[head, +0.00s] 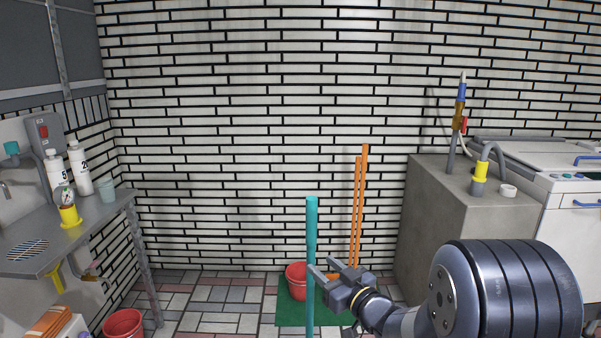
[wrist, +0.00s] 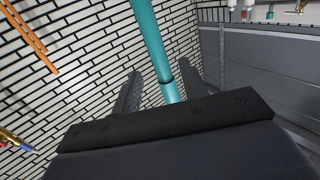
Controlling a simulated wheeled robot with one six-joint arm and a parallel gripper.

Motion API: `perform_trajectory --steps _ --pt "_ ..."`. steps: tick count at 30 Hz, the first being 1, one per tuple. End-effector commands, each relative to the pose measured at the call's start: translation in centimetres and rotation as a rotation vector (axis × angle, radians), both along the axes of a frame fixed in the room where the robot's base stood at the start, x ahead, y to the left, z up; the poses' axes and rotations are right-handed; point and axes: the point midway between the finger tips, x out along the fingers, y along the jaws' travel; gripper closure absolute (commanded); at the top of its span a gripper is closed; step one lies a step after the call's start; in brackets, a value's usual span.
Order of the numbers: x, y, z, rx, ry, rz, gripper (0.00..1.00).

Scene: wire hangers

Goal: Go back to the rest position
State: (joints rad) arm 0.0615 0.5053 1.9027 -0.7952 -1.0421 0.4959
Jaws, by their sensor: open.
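My gripper (head: 321,269) is in the lower middle of the head view, at the end of my arm, which reaches in from the right. Its jaws are open. An upright teal pole (head: 311,232) stands at the fingertips. I cannot tell whether a finger touches the pole. No wire hangers show in either view.
A red bucket (head: 296,280) and orange poles (head: 361,205) stand behind, by a green mat (head: 290,315). A grey block (head: 431,215) and white appliance (head: 570,240) are at right. A metal counter (head: 100,215) with bottles is at left. Another red bucket (head: 124,323) is below it.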

Motion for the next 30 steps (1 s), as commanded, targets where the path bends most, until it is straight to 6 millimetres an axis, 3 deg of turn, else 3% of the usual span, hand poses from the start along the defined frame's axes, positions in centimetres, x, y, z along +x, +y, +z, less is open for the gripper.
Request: perform_trajectory --steps 10,28,30 --pt "-5.4 -3.7 -0.2 0.002 0.000 -0.001 0.59" --pt "4.7 3.4 -0.5 0.002 0.001 0.001 0.59" --pt "4.6 3.2 2.1 0.001 -0.004 -0.001 0.59"
